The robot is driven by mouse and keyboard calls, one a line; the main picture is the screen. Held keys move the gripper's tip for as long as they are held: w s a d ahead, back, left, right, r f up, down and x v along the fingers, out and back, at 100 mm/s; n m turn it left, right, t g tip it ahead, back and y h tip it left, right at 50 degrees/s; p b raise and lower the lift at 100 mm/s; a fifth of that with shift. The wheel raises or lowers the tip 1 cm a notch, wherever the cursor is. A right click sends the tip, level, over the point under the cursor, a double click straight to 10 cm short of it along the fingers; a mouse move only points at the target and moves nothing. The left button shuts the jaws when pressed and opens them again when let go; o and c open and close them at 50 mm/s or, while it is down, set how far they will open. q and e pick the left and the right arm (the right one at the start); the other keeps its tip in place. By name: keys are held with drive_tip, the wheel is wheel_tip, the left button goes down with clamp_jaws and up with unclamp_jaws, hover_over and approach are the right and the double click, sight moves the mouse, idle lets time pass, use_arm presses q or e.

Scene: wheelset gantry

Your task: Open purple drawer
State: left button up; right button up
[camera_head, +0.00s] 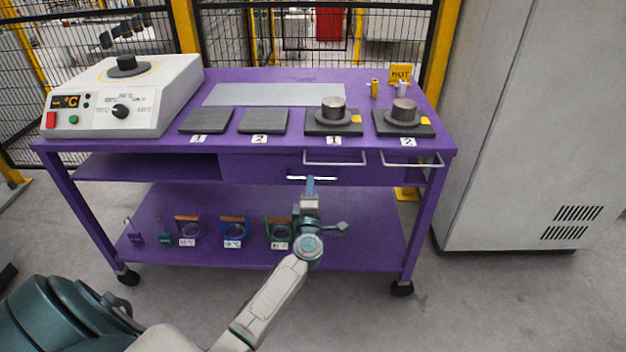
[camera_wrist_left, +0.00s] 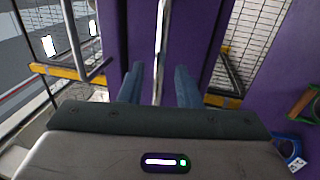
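The purple drawer (camera_head: 255,166) sits under the top of the purple table and its front looks flush, so it appears closed. Its pale bar handle (camera_head: 311,178) is on the front, and it also shows as an upright bar in the left wrist view (camera_wrist_left: 160,45). My left gripper (camera_head: 310,183) is right at the handle in the head view. In the left wrist view its two blue fingers (camera_wrist_left: 158,88) are apart, with the handle bar lined up between them. I cannot tell whether either finger touches it. My right gripper is not in view.
Two rail handles (camera_head: 335,163) (camera_head: 412,164) stick out from the table edge above the drawer. Weights on plates (camera_head: 333,121) and a hotplate device (camera_head: 126,100) stand on top. Ring tools (camera_head: 233,230) are on the lower shelf. A grey cabinet (camera_head: 540,120) stands at right.

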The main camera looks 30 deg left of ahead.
use_arm(q)
drive_tip(key=shift+x, duration=2)
clamp_jaws()
